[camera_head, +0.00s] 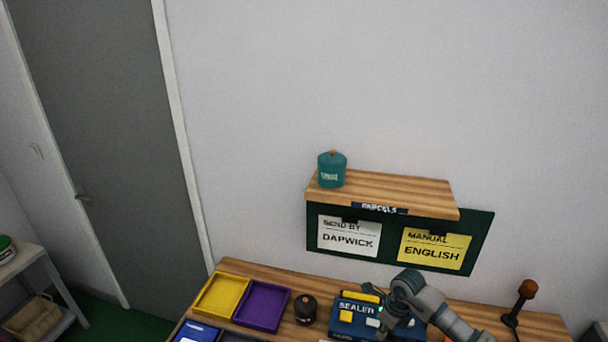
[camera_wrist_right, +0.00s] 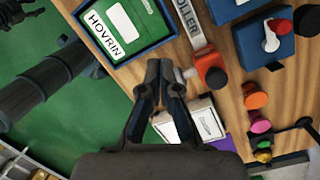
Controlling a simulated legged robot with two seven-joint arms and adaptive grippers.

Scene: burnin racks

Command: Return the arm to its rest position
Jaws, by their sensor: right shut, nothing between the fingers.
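My right arm (camera_head: 432,302) comes in from the lower right in the head view and reaches over the bench, in front of the blue sealer box (camera_head: 348,316). Its gripper is hard to make out there. In the wrist view my right gripper (camera_wrist_right: 164,70) is shut, with its dark fingers together and nothing between them. It hangs over the bench's edge area, with white boxes (camera_wrist_right: 190,121) beside the fingers. My left gripper is not in view.
The wooden bench (camera_head: 236,268) bears a yellow tray (camera_head: 222,295), a purple tray (camera_head: 262,306) and a dark jar (camera_head: 305,310). A shelf (camera_head: 390,190) with a teal jar (camera_head: 331,170) hangs above. The wrist view shows a HOVRIN tray (camera_wrist_right: 170,38) and several coloured knobs (camera_wrist_right: 257,101).

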